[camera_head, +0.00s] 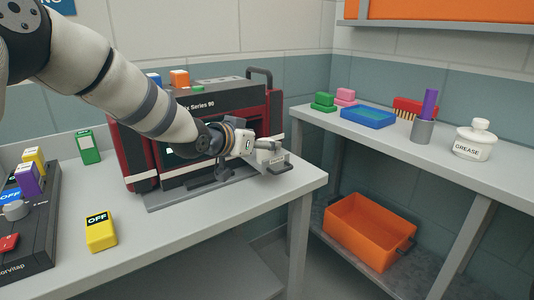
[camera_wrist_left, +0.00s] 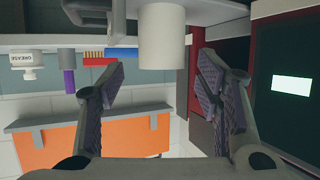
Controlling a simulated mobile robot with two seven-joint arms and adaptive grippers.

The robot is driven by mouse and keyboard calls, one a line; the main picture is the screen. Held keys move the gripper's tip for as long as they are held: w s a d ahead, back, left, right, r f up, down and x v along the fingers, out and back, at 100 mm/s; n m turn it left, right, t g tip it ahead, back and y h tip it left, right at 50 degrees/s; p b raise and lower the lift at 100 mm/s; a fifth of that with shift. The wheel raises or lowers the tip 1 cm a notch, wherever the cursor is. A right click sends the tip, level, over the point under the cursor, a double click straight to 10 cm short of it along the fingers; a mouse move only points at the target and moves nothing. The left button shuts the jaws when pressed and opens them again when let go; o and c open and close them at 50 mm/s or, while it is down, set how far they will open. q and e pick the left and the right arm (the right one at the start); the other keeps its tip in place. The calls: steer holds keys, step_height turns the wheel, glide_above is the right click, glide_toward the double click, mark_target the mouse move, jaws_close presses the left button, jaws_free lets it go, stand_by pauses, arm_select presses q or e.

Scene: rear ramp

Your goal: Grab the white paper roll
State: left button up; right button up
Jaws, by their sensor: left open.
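A white paper roll (camera_wrist_left: 162,38) shows as a plain cylinder in the upper middle of the left wrist view. My left gripper (camera_wrist_left: 161,78) is open, with one finger on each side of the roll's line and gaps beside it. I see no finger closed on the roll. In the head view my left gripper (camera_head: 267,156) is at the right front of the red and black machine (camera_head: 222,112), above the table's right end. The roll cannot be made out clearly there, as the gripper covers that spot. My right gripper is not in view.
The machine stands close beside the left gripper. A yellow box (camera_head: 101,231) and a green box (camera_head: 88,147) stand on the grey table (camera_head: 185,245). The right shelf holds a blue tray (camera_head: 368,117), a grey cup (camera_head: 422,132) and a grease jar (camera_head: 474,142). An orange bin (camera_head: 366,232) sits below.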

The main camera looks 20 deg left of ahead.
arm_select(q)
steer(key=w+f, duration=0.2)
steer(key=shift+w+d+f+b, duration=0.1)
steer(key=shift+w+d+b, duration=0.15)
steer(key=shift+w+b, duration=0.05)
steer(key=shift+w, duration=0.2)
steer(key=shift+r, duration=0.25)
steer(key=c, duration=1.3)
